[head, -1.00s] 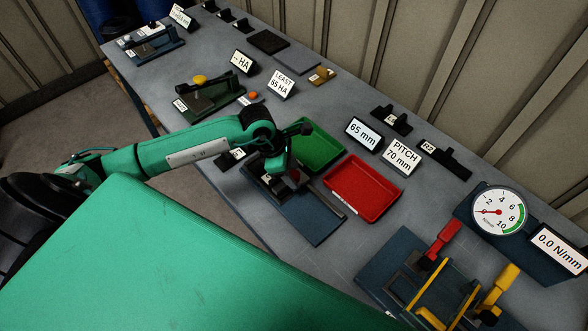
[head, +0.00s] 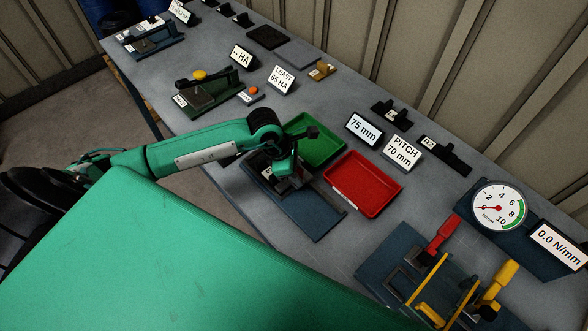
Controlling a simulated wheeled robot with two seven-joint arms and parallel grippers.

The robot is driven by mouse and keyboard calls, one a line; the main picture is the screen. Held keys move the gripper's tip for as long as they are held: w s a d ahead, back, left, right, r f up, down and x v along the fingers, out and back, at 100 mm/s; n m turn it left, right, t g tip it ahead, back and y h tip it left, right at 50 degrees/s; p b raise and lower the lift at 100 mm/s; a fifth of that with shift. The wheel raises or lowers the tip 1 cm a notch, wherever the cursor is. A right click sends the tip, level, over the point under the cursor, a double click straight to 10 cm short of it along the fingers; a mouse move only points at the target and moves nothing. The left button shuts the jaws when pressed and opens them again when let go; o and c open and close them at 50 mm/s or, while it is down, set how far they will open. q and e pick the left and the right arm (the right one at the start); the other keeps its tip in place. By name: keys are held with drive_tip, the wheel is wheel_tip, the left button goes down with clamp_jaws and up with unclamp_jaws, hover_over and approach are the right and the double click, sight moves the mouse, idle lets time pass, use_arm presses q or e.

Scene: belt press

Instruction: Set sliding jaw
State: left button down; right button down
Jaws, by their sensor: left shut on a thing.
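A dark blue gauge fixture (head: 312,216) lies on the bench in the middle of the view, left of the red tray. My left gripper (head: 291,183) is over the back part of this fixture, pointing down. It is shut on the fixture's sliding jaw, which is mostly hidden by the gripper and wrist. A small display (head: 363,128) behind the trays reads 75 mm. Beside it a sign (head: 402,152) reads PITCH 70 mm. My right gripper is not in view.
A green tray (head: 334,150) and a red tray (head: 387,204) sit close to the right of the fixture. A clamp press with red (head: 443,233) and yellow handles stands at the lower right, near a dial reading about zero. A hardness tester (head: 205,95) stands farther back.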

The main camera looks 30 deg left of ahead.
use_arm(q)
drive_tip(key=d, duration=0.1)
drive_tip(key=s+d+b, duration=0.1)
drive_tip(key=d, duration=0.3)
drive_tip(key=shift+s+d+b, duration=0.15)
drive_tip(key=shift+s+b, duration=0.2)
drive_tip(key=shift+s, duration=0.05)
drive_tip(key=c, duration=1.1)
unclamp_jaws()
drive_tip(key=shift+o, duration=0.2)
drive_tip(key=b+v, duration=0.3)
drive_tip(key=v, duration=1.1)
drive_tip(key=shift+b, duration=0.35)
